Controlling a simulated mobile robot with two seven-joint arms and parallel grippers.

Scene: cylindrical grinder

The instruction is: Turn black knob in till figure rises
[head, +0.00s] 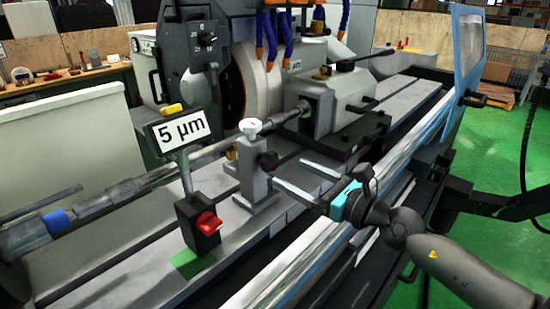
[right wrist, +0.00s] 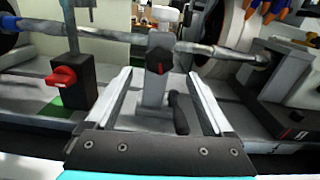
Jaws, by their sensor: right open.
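The black knob (head: 268,161) sits on the front of a grey steady-rest post (head: 252,186) that stands under the long shaft. My right gripper (head: 287,171) is open and empty in front of the knob; no contact is visible. It also shows in the right wrist view (right wrist: 159,78). The figure on the white sign (head: 182,130) reads "5 µm". My left gripper is not in view.
A black box with a red switch (head: 208,222) stands left of the post, under the sign. A white knob (head: 250,126) tops the post. The grinding wheel (head: 254,84) and hoses (head: 270,40) are behind.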

